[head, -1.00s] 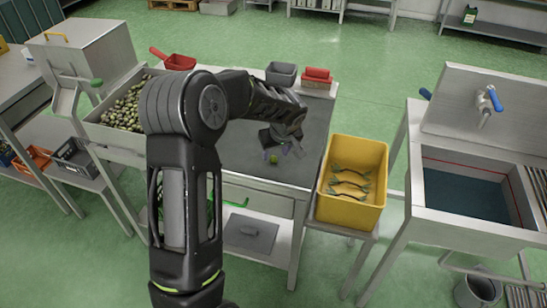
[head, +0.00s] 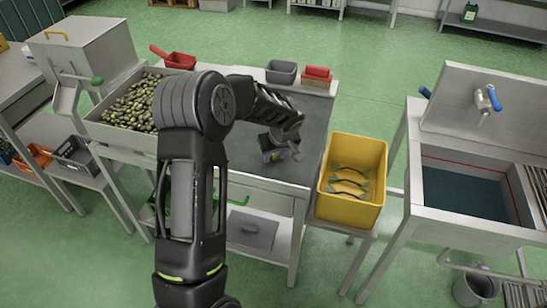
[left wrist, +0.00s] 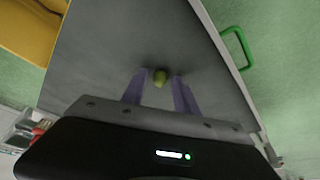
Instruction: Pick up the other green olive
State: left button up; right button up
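A single green olive (left wrist: 160,77) lies on the grey top of the steel table (head: 245,158). In the left wrist view it sits between the tips of my left gripper's two pale purple fingers, with a gap on each side. My left gripper (head: 276,155) is open and low over the tabletop in the head view, where its fingers cover the olive. Whether the fingertips touch the table is not clear. Many more olives (head: 137,105) lie in a steel hopper tray to the left. My right gripper is not in view.
A yellow crate (head: 345,207) with several fish-shaped yellowish items stands right of the table. A red scoop (head: 178,61), a grey bin (head: 281,72) and a red item (head: 317,73) line the table's back edge. A steel sink (head: 465,180) is farther right.

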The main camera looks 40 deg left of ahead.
aim_at(274, 158)
pick_arm(q)
grip_shut()
jog(key=shift+r, duration=0.1)
dwell(0.4)
notch_tip(274, 158, up, 10)
jog(key=b, duration=0.1)
dwell(0.8)
